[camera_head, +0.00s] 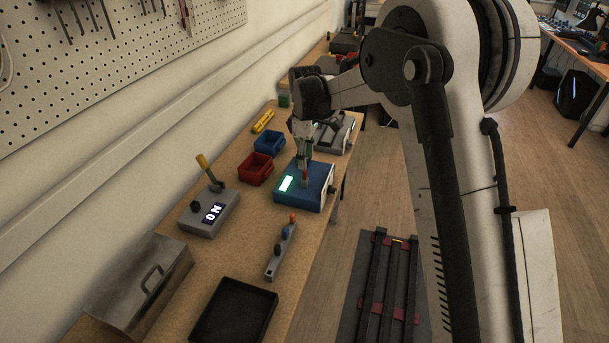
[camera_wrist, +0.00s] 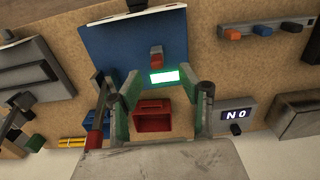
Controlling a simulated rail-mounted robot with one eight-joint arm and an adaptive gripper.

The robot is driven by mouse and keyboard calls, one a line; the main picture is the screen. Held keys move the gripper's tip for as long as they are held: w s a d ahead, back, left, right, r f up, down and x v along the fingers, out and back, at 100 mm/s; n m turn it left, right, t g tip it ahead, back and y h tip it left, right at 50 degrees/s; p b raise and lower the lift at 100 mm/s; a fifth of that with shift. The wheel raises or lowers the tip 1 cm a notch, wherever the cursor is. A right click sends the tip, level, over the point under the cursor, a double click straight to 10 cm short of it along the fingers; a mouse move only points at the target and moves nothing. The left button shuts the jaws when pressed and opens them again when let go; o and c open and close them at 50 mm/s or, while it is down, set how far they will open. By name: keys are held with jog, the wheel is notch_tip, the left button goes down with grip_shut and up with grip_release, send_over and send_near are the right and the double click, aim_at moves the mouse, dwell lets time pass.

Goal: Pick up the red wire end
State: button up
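A blue box with a lit display (camera_head: 318,188) stands near the right edge of the bench; its blue top also shows in the wrist view (camera_wrist: 115,45). A small red piece (camera_wrist: 156,57) sits by the display, and it also shows in the head view (camera_head: 304,176). It may be the red wire end; I cannot tell for sure. My gripper (camera_head: 304,155) points down over the box. In the wrist view its green-sided fingers (camera_wrist: 166,92) are apart with nothing visibly held. A second red-tipped piece (camera_wrist: 94,139) shows beside the left finger.
A red bin (camera_head: 256,168) and a blue bin (camera_head: 269,142) stand left of and behind the box. A grey switch box (camera_head: 208,214) reading ON, a strip with coloured knobs (camera_head: 281,252), a black tray (camera_head: 234,312) and a metal toolbox (camera_head: 140,285) stand nearer.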

aim_at(305, 171)
jog(key=shift+w+a+f+p, duration=0.1)
jog(key=shift+w+f+p, duration=0.05)
jog(key=shift+f, duration=1.5)
jog(key=shift+w+a+f+p, duration=0.1)
jog(key=shift+w+f+p, duration=0.05)
jog(key=shift+f, duration=1.45)
jog(key=c, duration=0.9)
